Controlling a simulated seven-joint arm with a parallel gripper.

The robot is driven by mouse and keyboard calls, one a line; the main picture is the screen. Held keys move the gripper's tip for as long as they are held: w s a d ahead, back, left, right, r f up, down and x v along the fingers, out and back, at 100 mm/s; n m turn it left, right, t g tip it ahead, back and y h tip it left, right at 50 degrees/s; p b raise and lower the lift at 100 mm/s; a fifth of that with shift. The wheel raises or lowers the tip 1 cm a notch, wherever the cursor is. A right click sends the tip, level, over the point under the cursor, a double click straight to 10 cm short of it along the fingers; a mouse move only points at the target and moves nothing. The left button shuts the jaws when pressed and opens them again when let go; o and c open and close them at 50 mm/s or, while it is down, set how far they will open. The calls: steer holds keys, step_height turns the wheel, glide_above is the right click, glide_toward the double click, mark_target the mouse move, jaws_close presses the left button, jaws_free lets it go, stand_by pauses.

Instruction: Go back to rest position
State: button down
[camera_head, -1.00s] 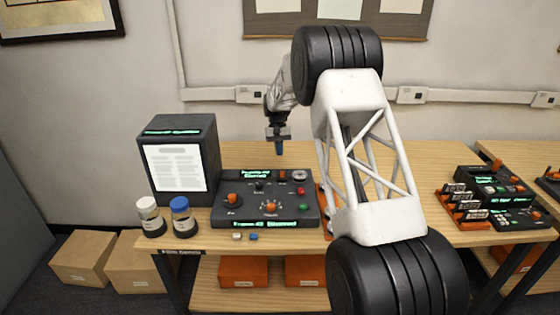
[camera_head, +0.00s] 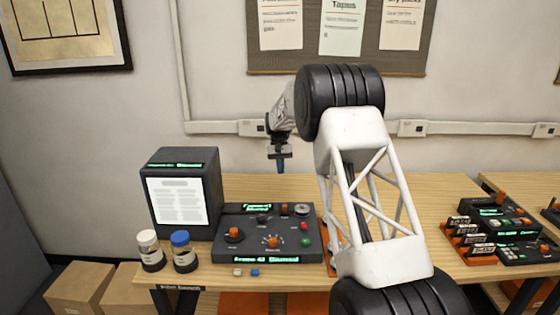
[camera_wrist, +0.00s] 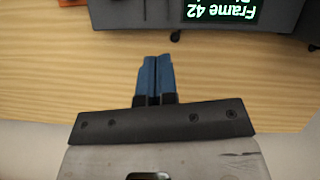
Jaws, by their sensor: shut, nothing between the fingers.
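My gripper (camera_head: 281,166) hangs in the air above the back part of the wooden table (camera_head: 350,190), behind the dark control console. Its blue fingers are pressed together with nothing between them; they also show in the wrist view (camera_wrist: 155,76). The dark console (camera_head: 268,236) has orange, red and green knobs and lit green displays. In the wrist view, bare wood lies below the fingers and the console's edge (camera_wrist: 110,8) is at the top, with "Frame 42" upside down on a display.
A dark box with a lit page (camera_head: 180,197) stands left of the console. A white-lidded jar (camera_head: 149,251) and a blue-lidded jar (camera_head: 183,252) stand in front of it. Another console (camera_head: 500,220) and small racks (camera_head: 463,243) are at right. Bare wood lies behind the console.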

steer(key=s+d+r+t, duration=0.1)
steer(key=s+d+r, duration=0.3)
steer(key=s+r, duration=0.5)
steer(key=s+d+r+m+t, duration=0.1)
steer(key=s+d+r, duration=0.35)
steer(key=s, duration=0.75)
steer(key=s+d+r+t, duration=0.2)
steer(key=s+d+r, duration=0.2)
steer(key=s+r, duration=0.5)
steer(key=s+d+f+t, duration=0.1)
steer(key=s+f, duration=0.3)
steer(key=s, duration=1.5)
steer(key=s+d+f+m+t, duration=0.1)
steer(key=s+d+f, duration=0.3)
steer(key=s, duration=1.5)
steer(key=shift+s+f+t, duration=0.15)
steer(key=shift+s+t, duration=0.05)
steer(key=shift+t, duration=0.3)
steer(key=shift+d, duration=0.1)
